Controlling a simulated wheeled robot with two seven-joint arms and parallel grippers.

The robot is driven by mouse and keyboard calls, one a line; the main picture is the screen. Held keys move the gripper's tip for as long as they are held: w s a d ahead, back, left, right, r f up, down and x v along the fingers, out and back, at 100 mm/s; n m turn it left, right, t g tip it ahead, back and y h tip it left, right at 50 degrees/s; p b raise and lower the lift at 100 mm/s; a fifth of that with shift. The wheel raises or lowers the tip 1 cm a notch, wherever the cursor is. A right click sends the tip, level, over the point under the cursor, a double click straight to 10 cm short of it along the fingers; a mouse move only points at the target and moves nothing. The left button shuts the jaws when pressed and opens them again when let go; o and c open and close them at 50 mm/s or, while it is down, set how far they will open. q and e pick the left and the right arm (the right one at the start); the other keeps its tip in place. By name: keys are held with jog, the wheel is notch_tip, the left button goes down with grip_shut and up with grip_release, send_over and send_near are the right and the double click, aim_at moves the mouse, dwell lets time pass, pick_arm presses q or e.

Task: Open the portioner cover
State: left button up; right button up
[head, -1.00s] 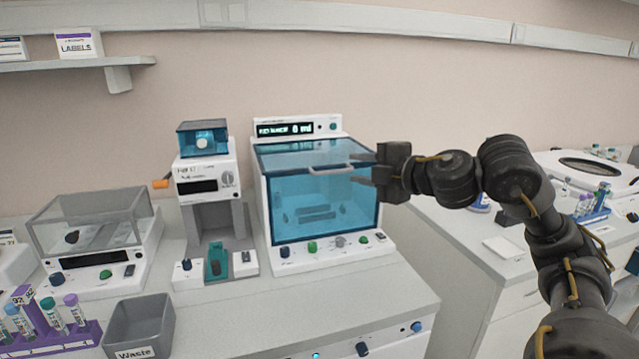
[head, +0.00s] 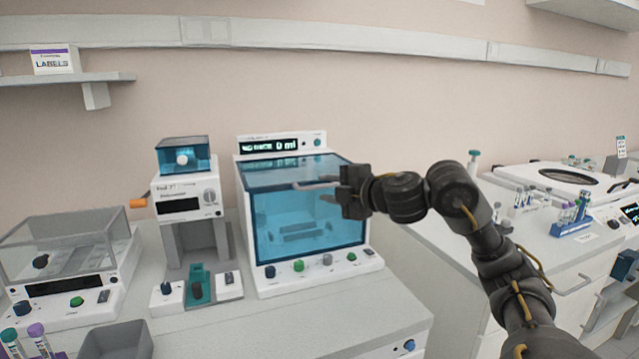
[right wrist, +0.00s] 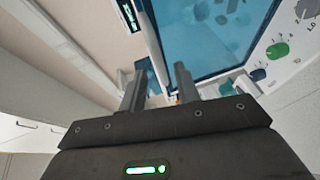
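The portioner (head: 318,284) is a white machine with a lit display reading 0 ml. Its see-through blue cover (head: 308,222) is down over the front, with a pale bar handle (head: 316,184) along its upper edge. In the right wrist view the cover (right wrist: 205,40) fills the upper right. My right gripper (head: 328,189) is at the right end of the handle, fingers pointing left. In the right wrist view its two fingers (right wrist: 159,85) are apart, with a pale bar running between them; contact cannot be told. My left gripper is not in view.
A smaller device with a blue top (head: 183,190) stands left of the portioner. A clear-lidded device (head: 62,290) and a grey bin (head: 117,342) are further left. At right, another counter carries a tube rack (head: 572,226) and a white machine (head: 560,180).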

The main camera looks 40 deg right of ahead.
aim_at(320, 188)
jog(key=shift+w+a+f, duration=0.1)
jog(key=shift+w+f, duration=0.1)
jog(key=shift+w, duration=0.7)
jog(key=shift+w+a+f, duration=0.1)
jog(key=shift+w+f, duration=0.05)
jog(key=shift+w, duration=0.75)
jog(key=shift+c, duration=0.4)
grip_shut()
